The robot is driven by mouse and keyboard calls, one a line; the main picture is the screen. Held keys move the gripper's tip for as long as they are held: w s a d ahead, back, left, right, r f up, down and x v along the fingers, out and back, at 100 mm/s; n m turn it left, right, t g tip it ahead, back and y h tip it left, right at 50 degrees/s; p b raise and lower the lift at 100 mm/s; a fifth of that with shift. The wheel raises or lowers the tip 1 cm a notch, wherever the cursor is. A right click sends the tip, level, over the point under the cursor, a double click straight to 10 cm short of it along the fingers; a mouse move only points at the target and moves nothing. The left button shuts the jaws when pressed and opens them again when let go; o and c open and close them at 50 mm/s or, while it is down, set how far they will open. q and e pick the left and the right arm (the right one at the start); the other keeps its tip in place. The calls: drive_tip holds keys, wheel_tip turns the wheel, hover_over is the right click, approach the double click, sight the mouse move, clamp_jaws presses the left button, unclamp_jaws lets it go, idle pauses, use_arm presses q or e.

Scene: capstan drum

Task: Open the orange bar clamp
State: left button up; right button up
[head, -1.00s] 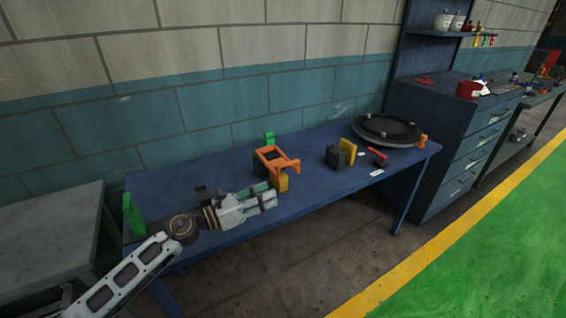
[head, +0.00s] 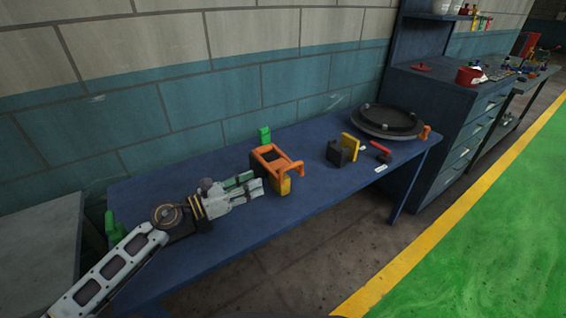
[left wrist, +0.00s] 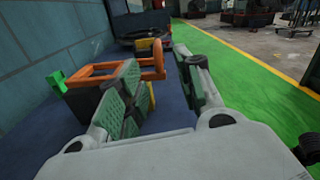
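The orange bar clamp (head: 268,153) is an orange frame around a dark block, with a yellow piece (head: 284,187) below its right side. It sits on the blue table (head: 225,235). My left gripper (head: 261,184) points right, just left of and in front of the clamp, and looks empty. In the left wrist view the gripper (left wrist: 162,80) has its two fingers apart. There the clamp (left wrist: 90,71) lies beyond the fingers, partly hidden by the left one, with its orange end (left wrist: 159,58) showing past the gap. I cannot tell whether a finger touches it. My right gripper is out of view.
A dark and yellow block (head: 337,152), a red-handled piece (head: 380,148) and a round black drum (head: 387,121) stand to the right. Green pieces (head: 265,135) stand at the table's back and left end. The brick wall is close behind. The table's front strip is clear.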

sight(287, 168)
use_arm(q)
drive_tip(key=shift+w+a, duration=0.2)
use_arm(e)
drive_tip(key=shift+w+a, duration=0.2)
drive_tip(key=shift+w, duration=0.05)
use_arm(q)
drive_tip(key=shift+d, duration=0.15)
drive_tip(key=p+x, duration=0.1)
drive_tip(key=x, duration=1)
drive_tip(key=shift+w+d+r, duration=0.1)
drive_tip(key=shift+w+d, duration=0.1)
drive_tip(key=shift+d, duration=0.05)
drive_tip(key=shift+w+d+p, duration=0.3)
drive_tip(key=shift+w+d, duration=0.05)
drive_tip(key=shift+d, duration=0.15)
drive_tip(key=shift+w+d, duration=0.2)
drive_tip(key=shift+d, duration=0.1)
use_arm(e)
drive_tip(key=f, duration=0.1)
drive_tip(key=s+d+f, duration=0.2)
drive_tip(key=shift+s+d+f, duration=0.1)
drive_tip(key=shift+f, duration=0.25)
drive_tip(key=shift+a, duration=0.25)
